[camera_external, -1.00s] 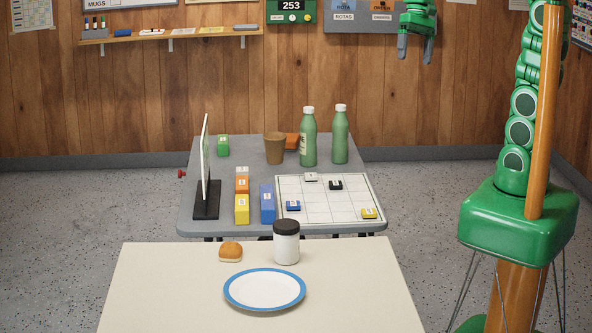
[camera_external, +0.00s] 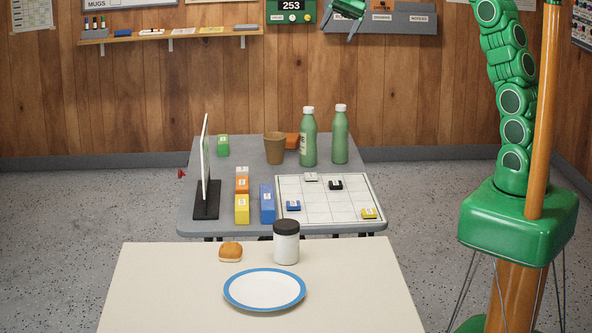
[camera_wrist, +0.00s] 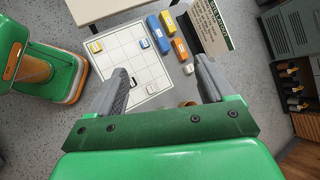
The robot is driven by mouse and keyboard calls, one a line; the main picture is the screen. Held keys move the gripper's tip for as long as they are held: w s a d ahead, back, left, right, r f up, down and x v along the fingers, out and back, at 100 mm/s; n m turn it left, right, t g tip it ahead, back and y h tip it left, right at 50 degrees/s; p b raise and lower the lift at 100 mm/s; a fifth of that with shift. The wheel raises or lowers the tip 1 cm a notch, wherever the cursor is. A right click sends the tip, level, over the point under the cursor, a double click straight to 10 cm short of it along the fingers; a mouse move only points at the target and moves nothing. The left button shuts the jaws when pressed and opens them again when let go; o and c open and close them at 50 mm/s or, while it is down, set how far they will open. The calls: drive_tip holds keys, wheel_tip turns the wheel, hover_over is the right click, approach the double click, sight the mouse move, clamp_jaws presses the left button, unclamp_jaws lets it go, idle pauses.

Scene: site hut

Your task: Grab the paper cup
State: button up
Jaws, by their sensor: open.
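The brown paper cup (camera_external: 275,148) stands upright on the grey table, toward its back, left of two green bottles. In the wrist view a small brown part of the cup (camera_wrist: 188,104) shows between the fingers, mostly hidden by my gripper's green body. My gripper (camera_external: 352,22) is high above and behind the table at the top of the external view, right of the cup and well apart from it. In the wrist view its two grey fingers (camera_wrist: 163,80) are spread wide with nothing held between them.
Two green bottles (camera_external: 309,138) (camera_external: 340,135) stand close right of the cup, and an orange block (camera_external: 292,141) sits by it. A dark-based upright panel (camera_external: 206,212), several coloured blocks and a grid board (camera_external: 322,213) cover the front. A nearer cream table (camera_external: 180,295) holds a plate, bun and jar.

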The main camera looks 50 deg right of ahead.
drive_tip(key=w+d+f+m+t+y, duration=0.1)
drive_tip(key=w+d+m, duration=0.1)
drive_tip(key=w, duration=0.5)
drive_tip(key=w+d+f+m+y, duration=0.1)
drive_tip(key=w+m+y, duration=0.1)
drive_tip(key=w, duration=0.5)
drive_tip(key=w+d+f+m+y, duration=0.1)
drive_tip(key=w+d+f+m, duration=0.1)
drive_tip(key=w+d+f, duration=0.1)
drive_tip(key=w+d+f+m+t+y, duration=0.1)
drive_tip(key=w+d+f+m, duration=0.2)
drive_tip(key=w, duration=0.5)
drive_tip(key=shift+w+d+f+t+y, duration=0.25)
drive_tip(key=shift+d+f, duration=0.4)
drive_tip(key=shift+d, duration=0.5)
drive_tip(key=shift+d+f, duration=0.1)
drive_tip(key=shift+f, duration=0.05)
approach(280, 143)
drive_tip(key=w+f, duration=0.1)
drive_tip(key=w+d+f, duration=0.1)
drive_tip(key=w, duration=0.1)
drive_tip(key=shift+w+d+f, duration=0.1)
drive_tip(key=shift+d+f, duration=0.15)
drive_tip(key=shift+x, duration=3.9)
drive_tip(key=shift+w, duration=0.15)
drive_tip(key=c, duration=0.6)
drive_tip(key=shift+r, duration=0.1)
drive_tip(key=shift+c, duration=0.2)
wheel_tip(280, 143, up, 18)
